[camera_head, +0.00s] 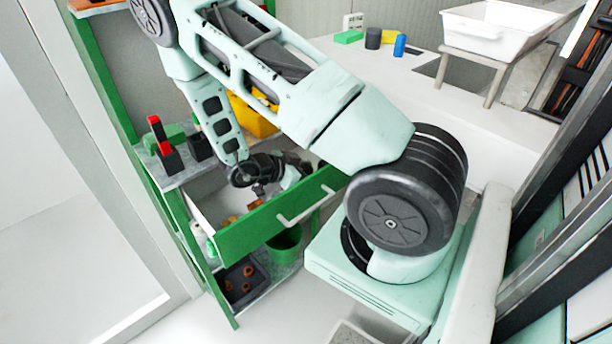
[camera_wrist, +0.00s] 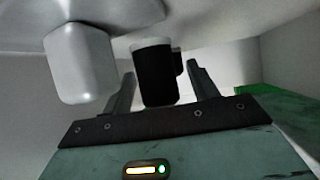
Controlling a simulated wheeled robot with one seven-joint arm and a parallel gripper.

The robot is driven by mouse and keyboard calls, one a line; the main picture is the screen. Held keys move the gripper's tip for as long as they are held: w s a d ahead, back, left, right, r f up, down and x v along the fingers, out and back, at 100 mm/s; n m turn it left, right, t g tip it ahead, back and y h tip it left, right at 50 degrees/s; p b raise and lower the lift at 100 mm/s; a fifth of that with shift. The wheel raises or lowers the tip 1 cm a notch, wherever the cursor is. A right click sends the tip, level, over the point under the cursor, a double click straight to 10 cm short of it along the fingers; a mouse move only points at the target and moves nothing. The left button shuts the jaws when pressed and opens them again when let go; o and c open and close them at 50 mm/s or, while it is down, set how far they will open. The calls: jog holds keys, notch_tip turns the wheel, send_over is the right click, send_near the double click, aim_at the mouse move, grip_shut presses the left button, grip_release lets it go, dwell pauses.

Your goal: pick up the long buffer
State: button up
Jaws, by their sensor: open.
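My gripper (camera_wrist: 160,85) is open, with its two dark fingers standing apart in the wrist view. A black cylindrical piece (camera_wrist: 154,75) with a pale end stands between the fingers; it may be the long buffer, but I cannot tell for sure. Whether the fingers touch it is unclear. A grey-white rounded block (camera_wrist: 79,63) is close by on the left. In the head view my wrist reaches down into the open drawer with the green front (camera_head: 275,216), and the gripper's fingertips are mostly hidden there. Small brown pieces (camera_head: 232,219) lie in the drawer.
The drawer has a white handle (camera_head: 305,207). A yellow bin (camera_head: 252,118) and a red-handled black item (camera_head: 164,146) stand on the shelf above. A green bucket (camera_head: 286,245) and a dark tray (camera_head: 240,284) are below.

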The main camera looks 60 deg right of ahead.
jog(key=shift+s+d+f, duration=0.1)
jog(key=shift+d+f, duration=0.1)
jog(key=c, duration=1.1)
jog(key=shift+r, duration=0.15)
